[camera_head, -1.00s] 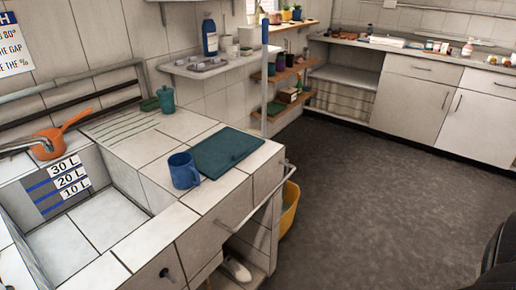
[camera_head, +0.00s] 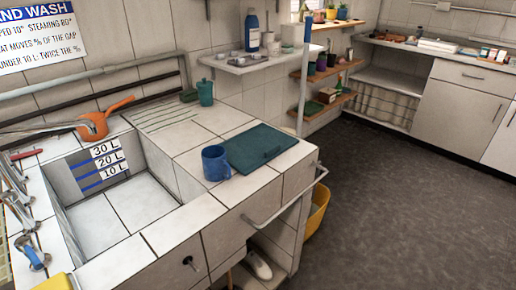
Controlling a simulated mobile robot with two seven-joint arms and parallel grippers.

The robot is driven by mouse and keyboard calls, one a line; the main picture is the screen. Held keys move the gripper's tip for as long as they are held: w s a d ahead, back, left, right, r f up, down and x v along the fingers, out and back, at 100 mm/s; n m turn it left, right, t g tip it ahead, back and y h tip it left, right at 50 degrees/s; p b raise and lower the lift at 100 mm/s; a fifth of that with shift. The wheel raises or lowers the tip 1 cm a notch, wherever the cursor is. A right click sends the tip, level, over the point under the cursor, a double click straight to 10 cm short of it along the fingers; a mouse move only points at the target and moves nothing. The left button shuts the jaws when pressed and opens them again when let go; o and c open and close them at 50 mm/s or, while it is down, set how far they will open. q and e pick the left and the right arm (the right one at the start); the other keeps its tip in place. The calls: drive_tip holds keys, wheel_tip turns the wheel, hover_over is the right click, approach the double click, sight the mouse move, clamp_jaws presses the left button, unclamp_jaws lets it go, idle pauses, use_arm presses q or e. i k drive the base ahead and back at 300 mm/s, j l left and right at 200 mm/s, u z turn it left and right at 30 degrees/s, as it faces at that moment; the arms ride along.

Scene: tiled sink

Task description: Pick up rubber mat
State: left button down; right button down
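The rubber mat (camera_head: 260,148) looks to be the flat dark teal rectangle lying on the tiled counter, near its right front corner. A blue mug (camera_head: 216,164) stands at the mat's left edge; I cannot tell whether they touch. The mat's upper face is otherwise uncovered. Neither of my grippers shows in the head view.
The tiled sink basin (camera_head: 122,212) opens left of the mat. An orange pan (camera_head: 99,122) and a teal canister (camera_head: 205,92) stand behind. A rail (camera_head: 287,196) runs along the counter front, above a yellow bin (camera_head: 318,212). Open floor lies to the right.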

sight(249, 150)
drive_tip(key=i+l+u, duration=0.35)
drive_tip(key=l+u, duration=0.15)
drive_tip(key=l, duration=0.2)
drive_tip(key=i+l+u, duration=0.1)
drive_tip(key=l+u, duration=0.15)
drive_tip(key=l, duration=0.15)
drive_tip(key=i+l+u, duration=0.1)
drive_tip(key=l+u, duration=0.15)
drive_tip(key=l, duration=0.15)
drive_tip(key=l+u, duration=0.3)
drive_tip(key=l, duration=0.15)
drive_tip(key=k+l+u, duration=0.1)
drive_tip(key=l+u, duration=0.15)
drive_tip(key=l, duration=0.2)
